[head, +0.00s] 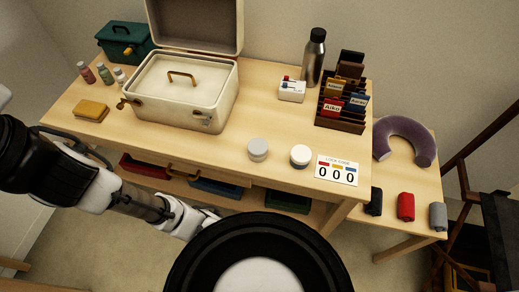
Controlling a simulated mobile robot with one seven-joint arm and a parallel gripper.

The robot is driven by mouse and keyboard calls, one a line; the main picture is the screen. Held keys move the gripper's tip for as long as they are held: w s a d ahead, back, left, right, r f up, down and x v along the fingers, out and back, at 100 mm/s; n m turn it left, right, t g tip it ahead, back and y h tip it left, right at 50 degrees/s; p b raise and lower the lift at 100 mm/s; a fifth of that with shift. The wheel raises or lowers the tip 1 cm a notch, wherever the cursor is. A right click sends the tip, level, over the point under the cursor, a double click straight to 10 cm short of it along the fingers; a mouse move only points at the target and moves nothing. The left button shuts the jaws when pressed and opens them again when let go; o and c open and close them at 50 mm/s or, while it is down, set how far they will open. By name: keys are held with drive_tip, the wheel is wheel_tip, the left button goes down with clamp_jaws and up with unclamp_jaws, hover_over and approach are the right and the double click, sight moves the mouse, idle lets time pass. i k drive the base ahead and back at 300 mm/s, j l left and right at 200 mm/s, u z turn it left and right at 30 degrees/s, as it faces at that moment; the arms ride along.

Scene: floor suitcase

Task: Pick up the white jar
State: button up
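A white jar (300,156) with a round lid stands upright near the front edge of the wooden table, left of the lock code card. A similar, slightly greyer jar (258,149) stands just to its left, apart from it. My arm reaches in from the left, in front of the table and below its top. Its far end is near the black round part of my body at the bottom, well away from both jars. I cannot make out the gripper's fingers there or whether they hold anything.
An open cream case (185,104) fills the table's left middle. A yellow block (91,110), small bottles and a teal box (124,42) are left. A dark bottle (314,57), a card rack (339,117) and a code card (337,170) are right. Trays sit below.

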sight(257, 148)
drive_tip(key=k+j, duration=0.2)
drive_tip(key=j, duration=0.15)
drive_tip(key=k+j, duration=0.2)
drive_tip(key=j, duration=0.2)
drive_tip(key=k+j, duration=0.2)
drive_tip(key=j, duration=0.15)
